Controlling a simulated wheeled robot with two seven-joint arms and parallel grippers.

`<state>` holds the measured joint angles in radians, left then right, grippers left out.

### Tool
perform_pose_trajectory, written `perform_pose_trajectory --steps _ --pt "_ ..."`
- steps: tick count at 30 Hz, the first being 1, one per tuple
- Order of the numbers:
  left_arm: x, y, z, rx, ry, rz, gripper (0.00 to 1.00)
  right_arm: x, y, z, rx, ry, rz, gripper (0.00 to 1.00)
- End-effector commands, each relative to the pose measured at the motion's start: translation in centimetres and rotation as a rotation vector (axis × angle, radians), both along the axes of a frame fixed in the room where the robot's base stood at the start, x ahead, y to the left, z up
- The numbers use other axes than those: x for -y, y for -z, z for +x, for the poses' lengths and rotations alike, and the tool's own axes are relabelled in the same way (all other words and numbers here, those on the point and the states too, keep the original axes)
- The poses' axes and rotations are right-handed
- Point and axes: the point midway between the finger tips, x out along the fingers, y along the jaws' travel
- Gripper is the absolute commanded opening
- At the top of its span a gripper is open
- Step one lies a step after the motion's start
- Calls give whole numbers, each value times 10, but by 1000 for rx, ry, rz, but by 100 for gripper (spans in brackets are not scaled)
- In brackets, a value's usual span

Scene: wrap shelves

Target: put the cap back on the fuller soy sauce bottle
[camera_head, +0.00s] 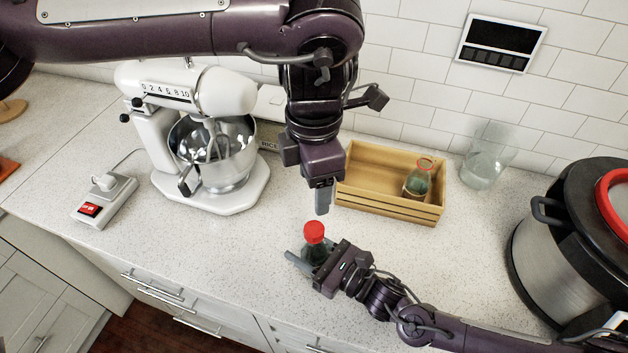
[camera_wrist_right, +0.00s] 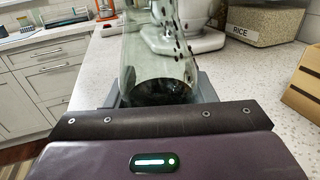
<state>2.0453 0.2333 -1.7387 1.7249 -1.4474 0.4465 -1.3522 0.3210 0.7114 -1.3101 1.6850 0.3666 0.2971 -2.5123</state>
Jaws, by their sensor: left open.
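A small glass soy sauce bottle (camera_head: 316,252) with a red cap (camera_head: 314,231) on its top stands upright near the counter's front edge. My right gripper (camera_head: 310,262) is shut around its body; in the right wrist view the clear glass (camera_wrist_right: 158,62) sits between the fingers, with dark liquid low inside. My left gripper (camera_head: 323,200) points down just above the red cap, apart from it, open and empty. A second bottle (camera_head: 416,184) stands in the wooden crate (camera_head: 390,208); a red ring shows at its top, and I cannot tell its cap state clearly.
A white stand mixer (camera_head: 190,95) with a steel bowl stands at the left, near a switch box (camera_head: 105,200). A glass (camera_head: 484,168) and a large steel pot (camera_head: 560,260) stand at the right. The counter left of the held bottle is clear.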

Motion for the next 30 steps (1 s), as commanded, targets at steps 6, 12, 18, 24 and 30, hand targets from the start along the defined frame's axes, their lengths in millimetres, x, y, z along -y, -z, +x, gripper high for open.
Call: perform_pose_trajectory --steps 6,12,18,24,30 --pt "0 0 0 0 0 0 61 0 -1 0 1 0 1 76" --pt "0 0 0 0 0 0 61 0 0 0 1 0 1 76" --pt "0 7 0 0 0 0 61 11 3 -7 -1 0 -2 76" --pt "0 19 0 0 0 0 61 38 4 -27 -2 1 -2 76" --pt "0 26 0 0 0 0 61 58 2 -41 -1 1 -1 76"
